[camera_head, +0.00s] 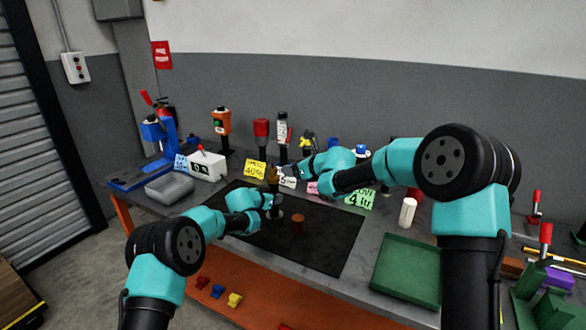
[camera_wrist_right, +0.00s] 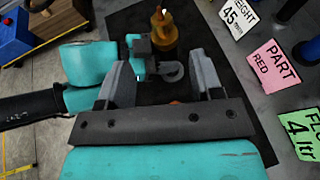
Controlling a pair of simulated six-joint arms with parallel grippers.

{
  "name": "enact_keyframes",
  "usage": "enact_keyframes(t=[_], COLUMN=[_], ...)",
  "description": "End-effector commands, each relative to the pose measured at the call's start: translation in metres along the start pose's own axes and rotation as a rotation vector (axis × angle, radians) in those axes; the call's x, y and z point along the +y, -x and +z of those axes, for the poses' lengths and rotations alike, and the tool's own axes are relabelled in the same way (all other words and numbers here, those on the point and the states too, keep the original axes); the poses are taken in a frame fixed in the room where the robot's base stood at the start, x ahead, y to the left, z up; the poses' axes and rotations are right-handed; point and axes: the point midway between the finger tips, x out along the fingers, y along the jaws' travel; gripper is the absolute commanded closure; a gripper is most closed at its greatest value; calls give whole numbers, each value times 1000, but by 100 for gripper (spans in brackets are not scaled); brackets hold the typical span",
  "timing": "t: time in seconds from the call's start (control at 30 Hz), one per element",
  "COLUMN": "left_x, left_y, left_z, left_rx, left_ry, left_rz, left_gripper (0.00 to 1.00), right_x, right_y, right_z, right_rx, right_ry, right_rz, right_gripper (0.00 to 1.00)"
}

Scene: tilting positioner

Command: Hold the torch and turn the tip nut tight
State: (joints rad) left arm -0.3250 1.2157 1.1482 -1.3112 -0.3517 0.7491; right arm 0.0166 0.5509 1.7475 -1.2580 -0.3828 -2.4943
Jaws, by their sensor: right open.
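A brass-coloured upright piece (camera_head: 272,176), which seems to be the torch or its tip, stands over the black mat; it also shows in the right wrist view (camera_wrist_right: 164,32), narrow at its top. My left gripper (camera_head: 276,203) is close beside its lower part; whether its jaws close on it is unclear. My right gripper (camera_head: 284,173) is just right of the brass piece. In the right wrist view its two fingers are spread (camera_wrist_right: 160,64) with nothing held between them, and the brass piece lies beyond the tips. I cannot make out the nut separately.
A brown cylinder (camera_head: 298,223) stands on the black mat (camera_head: 325,248). A green tray (camera_head: 408,268) and white cylinder (camera_head: 407,211) are at right. A grey bin (camera_head: 169,188), a white box (camera_head: 207,166) and label cards, including a yellow one (camera_head: 255,169), line the back.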

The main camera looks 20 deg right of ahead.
Motion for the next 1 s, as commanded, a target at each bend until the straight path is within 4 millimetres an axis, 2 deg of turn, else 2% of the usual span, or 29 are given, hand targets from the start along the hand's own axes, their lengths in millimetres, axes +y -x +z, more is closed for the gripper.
enact_keyframes(t=[0.27,0.43,1.0], left_x=[-2,-3,-3], left_y=[1,1,1], left_z=[2,2,2], left_rx=[-3,-3,-3], left_ry=[1,1,1], left_rz=[-4,-4,-4], left_gripper=[96,96,96], right_x=[0,-2,-11], right_y=[-1,-3,-16], right_z=[0,-1,-7], right_rx=[-2,-14,-63], right_ry=[-21,-123,-851], right_rz=[2,13,127], right_gripper=[40,40,40])
